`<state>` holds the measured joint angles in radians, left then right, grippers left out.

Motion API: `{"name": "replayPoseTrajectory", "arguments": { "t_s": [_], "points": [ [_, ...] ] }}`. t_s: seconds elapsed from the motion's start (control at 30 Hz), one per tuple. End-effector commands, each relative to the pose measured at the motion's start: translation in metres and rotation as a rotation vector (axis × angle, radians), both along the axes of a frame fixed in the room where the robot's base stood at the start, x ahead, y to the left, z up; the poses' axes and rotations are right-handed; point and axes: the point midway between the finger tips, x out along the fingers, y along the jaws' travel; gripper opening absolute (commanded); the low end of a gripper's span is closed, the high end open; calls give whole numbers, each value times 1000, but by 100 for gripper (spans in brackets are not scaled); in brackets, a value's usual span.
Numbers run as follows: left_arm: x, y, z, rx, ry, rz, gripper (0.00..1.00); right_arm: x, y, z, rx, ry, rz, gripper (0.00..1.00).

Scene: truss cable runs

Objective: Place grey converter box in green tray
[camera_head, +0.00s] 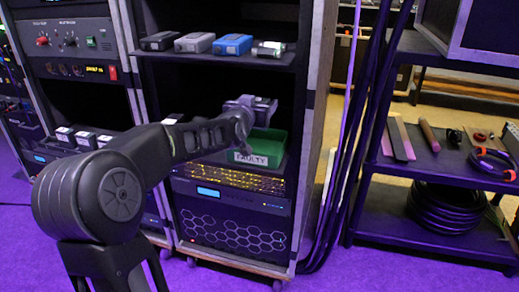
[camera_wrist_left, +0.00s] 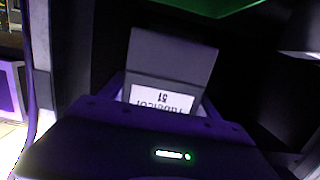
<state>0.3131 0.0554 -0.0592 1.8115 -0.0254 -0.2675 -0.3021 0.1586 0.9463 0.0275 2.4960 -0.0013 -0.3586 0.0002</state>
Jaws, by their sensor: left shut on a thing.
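My left gripper (camera_head: 246,108) reaches in from the left and is above the green tray (camera_head: 268,147), inside the rack bay. It is shut on a grey box (camera_wrist_left: 173,58) with a white label, whose text appears upside down in the left wrist view. In the head view the held box is small and partly hidden by the gripper. The tray carries a "FAULTY" label on its front, and its green edge also shows at the top of the left wrist view (camera_wrist_left: 208,6). My right gripper is not in view.
On the shelf above stand a black box (camera_head: 160,41), another grey box (camera_head: 195,42), a blue box (camera_head: 232,44) and a small silver-and-black device (camera_head: 269,49). Rack side posts flank the bay. Dark cables (camera_head: 352,150) hang at its right. A tool shelf (camera_head: 430,170) stands further right.

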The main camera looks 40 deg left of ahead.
Motion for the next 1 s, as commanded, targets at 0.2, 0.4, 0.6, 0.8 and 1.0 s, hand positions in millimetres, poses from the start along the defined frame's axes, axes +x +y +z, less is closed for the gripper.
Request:
{"name": "replayPoseTrajectory", "arguments": {
  "t_s": [0.2, 0.4, 0.6, 0.8, 1.0],
  "points": [
    [0, 1, -14, 1, 0, 2, 16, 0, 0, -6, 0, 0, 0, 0],
    [0, 0, -45, 0, -1, 1, 16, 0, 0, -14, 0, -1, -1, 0],
    [0, 0, -49, 1, -3, 0, 16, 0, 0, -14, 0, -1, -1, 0],
    [0, 0, -52, 1, -2, 0, 16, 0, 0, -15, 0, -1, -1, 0],
    [0, 0, -81, 0, 1, -1, 16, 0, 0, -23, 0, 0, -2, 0]
  ]
}}
